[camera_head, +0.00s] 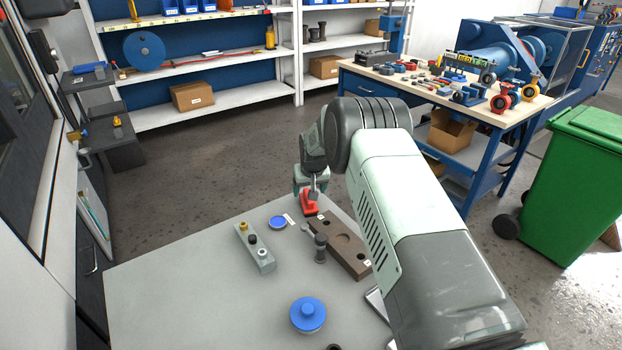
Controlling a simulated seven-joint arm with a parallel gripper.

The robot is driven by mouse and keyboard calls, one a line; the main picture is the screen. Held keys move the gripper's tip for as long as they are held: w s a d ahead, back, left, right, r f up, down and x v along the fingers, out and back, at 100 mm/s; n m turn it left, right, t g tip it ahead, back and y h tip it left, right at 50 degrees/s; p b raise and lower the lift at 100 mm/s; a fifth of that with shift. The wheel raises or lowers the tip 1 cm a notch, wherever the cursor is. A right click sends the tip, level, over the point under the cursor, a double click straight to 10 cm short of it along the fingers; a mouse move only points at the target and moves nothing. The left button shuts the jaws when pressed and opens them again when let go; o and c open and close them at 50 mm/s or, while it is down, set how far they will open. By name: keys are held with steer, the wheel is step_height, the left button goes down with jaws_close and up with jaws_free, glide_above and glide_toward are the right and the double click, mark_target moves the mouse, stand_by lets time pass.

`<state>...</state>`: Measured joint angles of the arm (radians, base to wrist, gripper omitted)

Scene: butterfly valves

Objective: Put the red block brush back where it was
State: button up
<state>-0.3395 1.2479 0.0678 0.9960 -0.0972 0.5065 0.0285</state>
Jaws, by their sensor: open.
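The red block brush (309,203) is at the far edge of the grey table (180,275), just beyond the far end of a brown block with recesses (348,247). My gripper (312,192) is open and directly above the brush, very close to it. The arm hides part of that area, and I cannot tell whether the fingers touch the brush or whether it rests on the table.
A dark valve-like part (320,247) stands at the brown block's near left side. A grey strip with small knobs (254,247), a blue disc (277,222) and a blue knobbed part (308,315) are on the table. The table's left part is clear.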

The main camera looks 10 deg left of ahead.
steer(key=w+d+v, duration=0.1)
steer(key=d+v, duration=0.1)
steer(key=v, duration=1)
steer(key=w+d+v, duration=0.1)
steer(key=d+v, duration=0.1)
steer(key=v, duration=1.1)
steer(key=s+d+r+m+t+h, duration=0.1)
steer(key=s+d+r+m, duration=0.1)
steer(key=s+d+r, duration=0.95)
steer(key=s+r, duration=0.1)
steer(key=s, duration=0.4)
steer(key=s+d+r, duration=0.2)
steer(key=s+r, duration=0.2)
steer(key=s, duration=0.3)
steer(key=s+d+f+m, duration=0.1)
steer(key=s+d, duration=0.1)
steer(key=s, duration=0.6)
steer(key=s+d+f+m, duration=0.1)
steer(key=s+d, duration=0.1)
steer(key=s, duration=0.6)
steer(key=shift+h, duration=0.4)
steer(key=shift+d, duration=0.15)
